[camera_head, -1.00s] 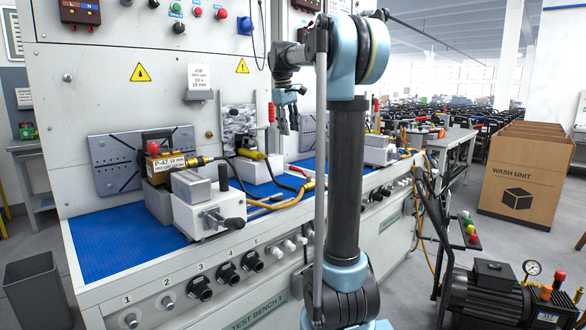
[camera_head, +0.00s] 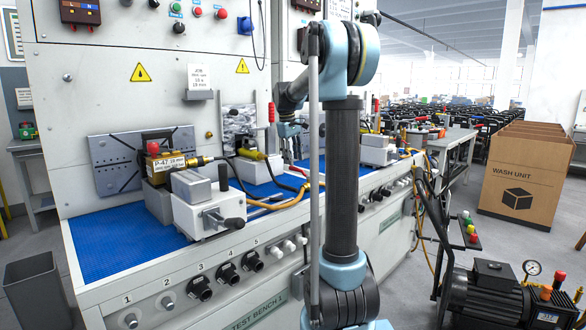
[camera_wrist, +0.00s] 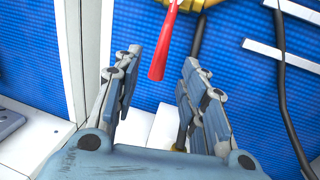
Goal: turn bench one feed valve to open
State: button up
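A red lever (camera_wrist: 165,42) with a yellow fitting (camera_wrist: 200,5) at its upper end shows in the wrist view, and looks like the feed valve. In the head view a red handle (camera_head: 298,170) lies by the yellow hose at the right of the blue bench mat. My gripper (camera_wrist: 160,88) has its two fingers apart with nothing between them. The lever's lower end shows just beyond the fingertips, roughly in line with the gap. In the head view my gripper (camera_head: 293,149) points down behind my arm link, partly hidden, above the bench.
The blue mat (camera_head: 105,250) carries a brass pump block (camera_head: 166,165) and a grey vice (camera_head: 207,207) at left. A dark hose (camera_wrist: 283,80) and light bars lie right of the lever. A white upright edge (camera_wrist: 92,60) stands close left of my gripper.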

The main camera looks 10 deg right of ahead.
aim_at(294, 167)
jog(key=shift+w+d+f, duration=0.15)
jog(key=shift+d+f, duration=0.05)
jog(key=shift+f, duration=0.85)
jog(key=shift+w+d+f, duration=0.1)
jog(key=shift+d+f, duration=0.05)
jog(key=shift+f, duration=0.9)
